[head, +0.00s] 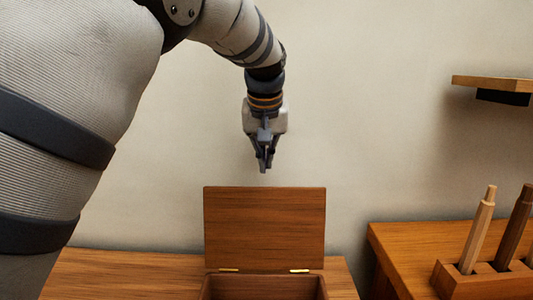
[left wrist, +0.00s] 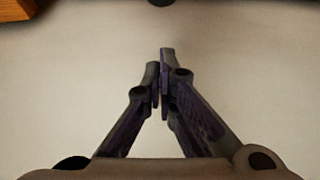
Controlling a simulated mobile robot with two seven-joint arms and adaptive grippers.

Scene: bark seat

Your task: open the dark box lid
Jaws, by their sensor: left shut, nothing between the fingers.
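The dark wooden box (head: 262,289) sits on a wooden surface at the bottom of the head view, its lower part cut off by the frame. Its lid (head: 265,228) stands upright at the back of the box, open, on two brass hinges. My left gripper (head: 264,168) hangs fingers down just above the lid's top edge, apart from it in the picture. Its fingers are shut and empty. The left wrist view also shows the closed fingers (left wrist: 162,75) against a pale surface. My right gripper is in neither view.
A wooden table (head: 410,240) at the right bears a block (head: 485,282) holding upright wooden pegs. A wooden shelf (head: 495,83) is on the wall at the upper right. The wall around the gripper is bare.

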